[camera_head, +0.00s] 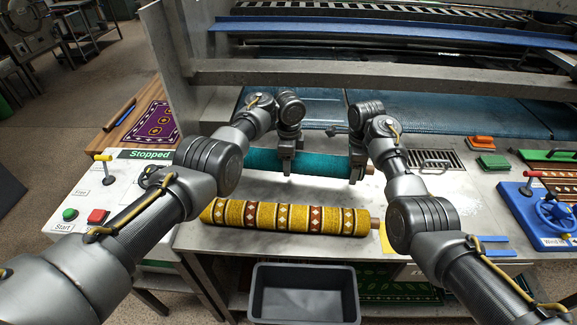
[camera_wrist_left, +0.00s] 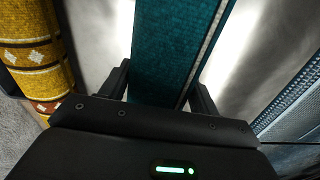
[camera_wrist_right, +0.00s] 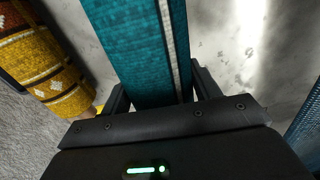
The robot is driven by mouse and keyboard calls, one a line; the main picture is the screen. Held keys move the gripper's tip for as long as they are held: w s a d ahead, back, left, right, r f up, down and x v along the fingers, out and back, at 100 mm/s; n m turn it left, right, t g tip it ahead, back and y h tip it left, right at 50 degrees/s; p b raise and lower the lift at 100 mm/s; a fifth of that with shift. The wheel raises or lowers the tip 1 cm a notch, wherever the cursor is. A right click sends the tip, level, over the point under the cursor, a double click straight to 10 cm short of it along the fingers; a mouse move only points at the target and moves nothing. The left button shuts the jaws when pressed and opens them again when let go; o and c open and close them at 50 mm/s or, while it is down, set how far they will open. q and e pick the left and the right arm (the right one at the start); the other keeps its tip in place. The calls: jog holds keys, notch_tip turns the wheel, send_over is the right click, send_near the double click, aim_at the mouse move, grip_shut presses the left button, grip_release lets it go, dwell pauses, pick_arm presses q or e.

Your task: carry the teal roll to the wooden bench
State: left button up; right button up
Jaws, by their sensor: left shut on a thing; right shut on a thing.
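The teal roll (camera_head: 322,163) lies crosswise over the metal table, behind a yellow patterned roll. My left gripper (camera_head: 287,163) is shut on its middle part, and my right gripper (camera_head: 357,167) is shut on it near its right end. In the left wrist view the teal roll (camera_wrist_left: 172,45) runs between the fingers; in the right wrist view the roll (camera_wrist_right: 135,45) does too. I cannot tell whether it touches the table. A brown wooden surface (camera_head: 108,143), which looks like the wooden bench, is at the left with a purple rug (camera_head: 154,122) on it.
The yellow patterned roll (camera_head: 285,217) lies at the table's front. A grey bin (camera_head: 305,292) stands below. A white control panel (camera_head: 88,207) with a yellow-handled lever is at left. A machine beam spans behind.

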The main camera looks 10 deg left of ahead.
pick_arm(q)
jog(key=shift+r, duration=0.45)
pick_arm(e)
jog(key=shift+r, duration=0.4)
